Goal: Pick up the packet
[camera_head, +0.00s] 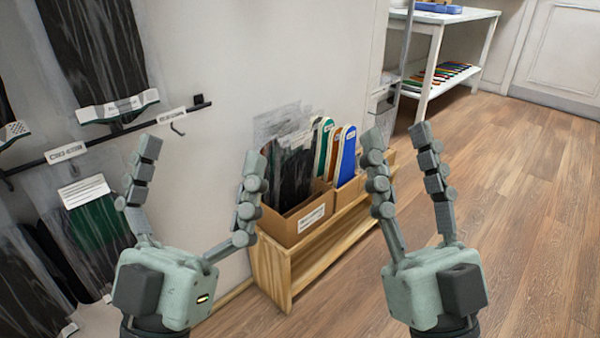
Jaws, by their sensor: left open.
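Several dark, film-like packets hang or stand along the wall at left, among them a black one (95,45) with a white label strip and a green-and-black one (97,222) with a white label. More dark sheets or packets (290,172) stand in a cardboard box. I cannot tell which one is the task's packet. My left gripper (202,155) is open and empty, its fingers spread in front of the wall between the hanging packets and the box. My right gripper (398,142) is open and empty, to the right of the box, touching nothing visible.
The cardboard box (310,218) and upright colored insoles (347,155) stand on a low wooden bench (275,265) against the wall. A black rail (110,136) with a hook crosses the wall. A white shelf table (436,30) stands behind. The wooden floor (535,200) at right is clear.

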